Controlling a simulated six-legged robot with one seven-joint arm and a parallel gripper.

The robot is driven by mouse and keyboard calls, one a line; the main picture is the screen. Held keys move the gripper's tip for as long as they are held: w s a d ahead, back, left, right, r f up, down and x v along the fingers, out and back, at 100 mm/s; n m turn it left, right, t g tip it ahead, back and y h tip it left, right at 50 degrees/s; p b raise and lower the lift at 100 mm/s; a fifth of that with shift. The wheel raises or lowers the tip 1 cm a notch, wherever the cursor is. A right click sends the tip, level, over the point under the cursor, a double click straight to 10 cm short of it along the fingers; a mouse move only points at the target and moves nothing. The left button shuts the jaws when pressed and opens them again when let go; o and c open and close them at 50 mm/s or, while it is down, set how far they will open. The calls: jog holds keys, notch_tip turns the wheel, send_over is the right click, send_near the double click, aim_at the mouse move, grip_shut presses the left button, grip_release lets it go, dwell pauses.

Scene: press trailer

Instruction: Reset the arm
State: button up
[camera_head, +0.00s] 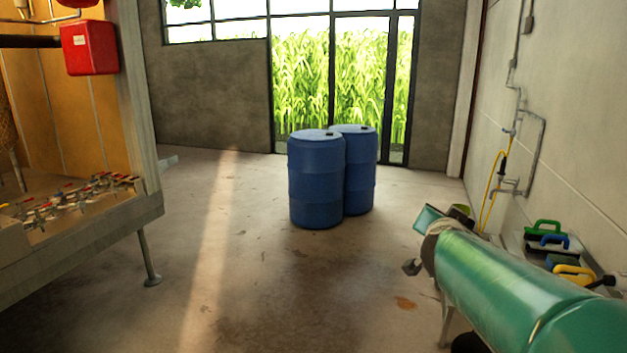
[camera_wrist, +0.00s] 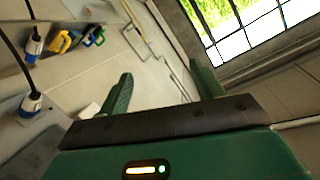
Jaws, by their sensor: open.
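My gripper (camera_wrist: 161,75) shows in the wrist view with its two green fingers wide apart and nothing between them. The view is tilted, and beyond the fingers are a pale wall with pipes and a window. My green arm reaches in from the lower right of the head view, beside the right wall. I cannot make out the fingers clearly there.
Two blue drums (camera_head: 316,180) stand mid-floor, apart from my arm. Several coloured handles (camera_head: 555,241) sit by the right wall near my arm. A yellow hose (camera_head: 492,185) hangs there. A raised platform (camera_head: 90,238) with valves fills the left. The floor between is clear.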

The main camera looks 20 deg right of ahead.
jog(key=a+f+n+t+y, duration=0.3)
jog(key=a+n+y, duration=0.65)
jog(key=a, duration=1.35)
jog(key=s+a+f+n+g, duration=0.2)
jog(key=s+a+f+g, duration=0.2)
jog(key=s, duration=0.3)
jog(key=s+a+f+n+g+y, duration=0.1)
jog(key=s+a+f+n+g, duration=0.1)
jog(key=s+a+f+g, duration=0.2)
jog(key=s+a+f, duration=0.2)
jog(key=s, duration=0.1)
jog(key=shift+s+f, duration=0.2)
jog(key=shift+f, duration=0.15)
jog(key=c, duration=0.6)
jog(key=shift+d, duration=0.1)
jog(key=shift+c, duration=0.3)
jog(key=shift+d, duration=0.1)
